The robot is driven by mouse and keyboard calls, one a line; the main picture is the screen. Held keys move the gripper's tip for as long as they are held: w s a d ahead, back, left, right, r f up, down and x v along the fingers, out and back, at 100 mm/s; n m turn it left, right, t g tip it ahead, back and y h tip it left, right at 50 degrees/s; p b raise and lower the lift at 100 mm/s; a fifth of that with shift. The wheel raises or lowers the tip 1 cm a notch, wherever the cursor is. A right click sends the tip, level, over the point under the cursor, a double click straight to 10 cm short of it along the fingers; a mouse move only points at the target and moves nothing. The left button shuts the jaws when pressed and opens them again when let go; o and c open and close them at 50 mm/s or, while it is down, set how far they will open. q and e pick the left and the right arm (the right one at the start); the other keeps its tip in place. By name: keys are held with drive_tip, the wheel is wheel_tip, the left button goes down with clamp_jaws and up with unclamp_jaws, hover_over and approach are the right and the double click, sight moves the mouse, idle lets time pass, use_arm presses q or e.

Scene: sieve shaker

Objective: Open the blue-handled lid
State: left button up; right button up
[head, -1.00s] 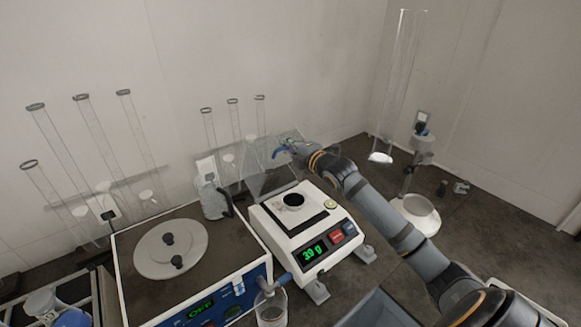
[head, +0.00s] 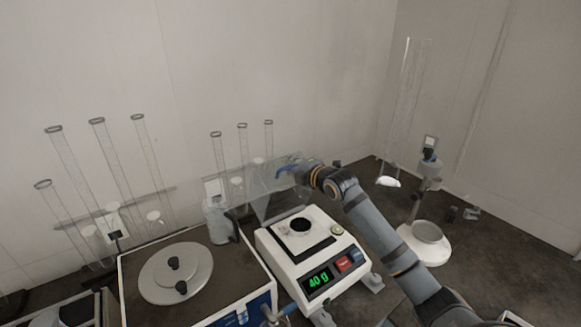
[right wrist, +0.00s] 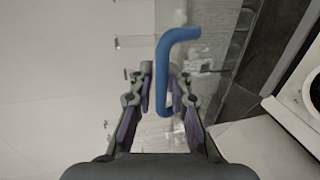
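The clear lid (head: 266,196) of the white balance (head: 292,262) stands raised and tilted at the back of the balance. Its blue handle (head: 287,171) is at the lid's upper edge. My right gripper (head: 294,173) is at this handle. In the right wrist view the bent blue handle (right wrist: 164,75) lies between the two fingers of my right gripper (right wrist: 163,85). My left gripper is not in view.
A blue-fronted box with a round grey lid (head: 160,280) stands to the left. A jug (head: 218,222), tall glass tubes (head: 404,110) and a white bowl stand (head: 427,243) are near the wall.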

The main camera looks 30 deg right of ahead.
drive_tip(key=shift+r, duration=5)
drive_tip(key=shift+c, duration=0.3)
